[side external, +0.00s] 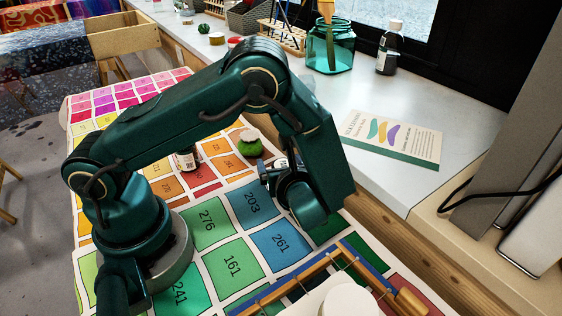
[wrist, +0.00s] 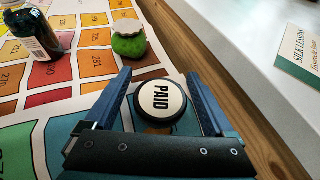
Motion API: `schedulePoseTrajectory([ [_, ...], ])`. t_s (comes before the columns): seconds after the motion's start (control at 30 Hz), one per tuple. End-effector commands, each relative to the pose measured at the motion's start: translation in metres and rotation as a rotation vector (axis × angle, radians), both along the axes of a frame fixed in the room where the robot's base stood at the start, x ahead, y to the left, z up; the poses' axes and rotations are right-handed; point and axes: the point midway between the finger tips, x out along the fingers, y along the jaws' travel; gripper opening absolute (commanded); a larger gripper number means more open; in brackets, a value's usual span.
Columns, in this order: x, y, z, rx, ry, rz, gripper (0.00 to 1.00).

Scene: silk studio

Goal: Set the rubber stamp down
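A green jar with a pale top (side external: 250,144) and a dark bottle (side external: 187,160) stand on the mat beyond my gripper. A book (side external: 393,140) lies on the white sill to the right. A wooden frame (side external: 300,280) lies at the front. Several numbered squares are clear.

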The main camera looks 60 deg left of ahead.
Motion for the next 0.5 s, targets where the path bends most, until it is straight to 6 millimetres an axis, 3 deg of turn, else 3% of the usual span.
schedulePoseTrajectory([
  [0.23, 0.000, -0.002, 0.004, -0.001, -0.002, -0.001, 0.88],
  [0.5, -0.017, -0.045, 0.023, -0.002, -0.003, -0.006, 0.88],
])
